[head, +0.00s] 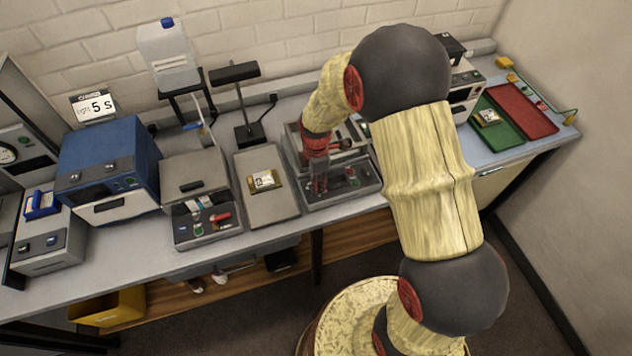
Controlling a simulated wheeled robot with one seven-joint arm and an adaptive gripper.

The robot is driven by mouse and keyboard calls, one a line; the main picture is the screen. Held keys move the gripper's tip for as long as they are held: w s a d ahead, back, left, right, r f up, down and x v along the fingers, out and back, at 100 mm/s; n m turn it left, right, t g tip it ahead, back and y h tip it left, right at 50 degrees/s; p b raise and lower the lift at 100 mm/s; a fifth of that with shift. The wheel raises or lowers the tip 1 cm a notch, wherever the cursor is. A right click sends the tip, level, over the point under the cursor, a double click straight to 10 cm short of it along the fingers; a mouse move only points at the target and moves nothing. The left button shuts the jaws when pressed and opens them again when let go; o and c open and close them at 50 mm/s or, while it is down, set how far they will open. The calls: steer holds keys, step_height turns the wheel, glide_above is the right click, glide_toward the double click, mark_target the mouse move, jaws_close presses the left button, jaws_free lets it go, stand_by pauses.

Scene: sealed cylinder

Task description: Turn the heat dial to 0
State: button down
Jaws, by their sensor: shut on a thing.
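My gripper (319,185) points down at the left part of the front panel of a grey machine (340,201) in the middle of the bench. Its fingers are shut on a small knob there, which looks to be the heat dial. The fingers hide the dial, and its pointer and numbers cannot be read. Small dark and red controls (352,177) show on the panel to the right of my fingers. My arm covers part of the machine's right side and the bench behind it.
A grey tray with a labelled packet (264,182) lies left of the machine. A grey device with a red lever (220,217) and a blue box machine (108,168) stand further left. A lamp (235,73) stands behind.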

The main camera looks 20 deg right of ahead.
steer(key=shift+n, duration=1.1)
steer(key=c, duration=1.6)
jaws_free()
step_height(320, 180, up, 12)
